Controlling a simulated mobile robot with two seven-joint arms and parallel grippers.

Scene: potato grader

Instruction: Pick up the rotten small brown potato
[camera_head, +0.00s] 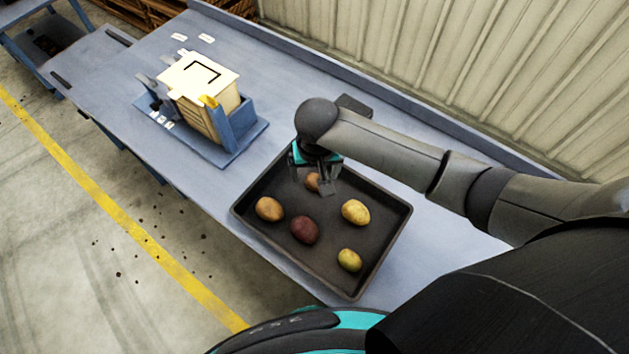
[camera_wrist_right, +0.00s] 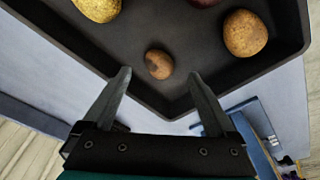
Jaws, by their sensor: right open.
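The small brown potato (camera_wrist_right: 158,64) has a dark patch on its side and lies in the black tray (camera_head: 355,293) near one corner. In the head view this small potato (camera_head: 312,182) is partly hidden by my right gripper (camera_head: 326,190). In the wrist view my right gripper (camera_wrist_right: 158,80) is open, with its two fingers apart on either side of the small potato's line, and nothing between them is held. The fingers appear above the tray, close to the potato; contact is not visible. My left gripper is not in view.
The tray also holds a larger brown potato (camera_head: 268,209), a dark red potato (camera_head: 304,229), a yellow potato (camera_head: 355,211) and a small yellow-green potato (camera_head: 349,260). A blue stand with a cream box (camera_head: 198,82) is on the table (camera_head: 120,95). A corrugated wall (camera_head: 400,50) runs behind.

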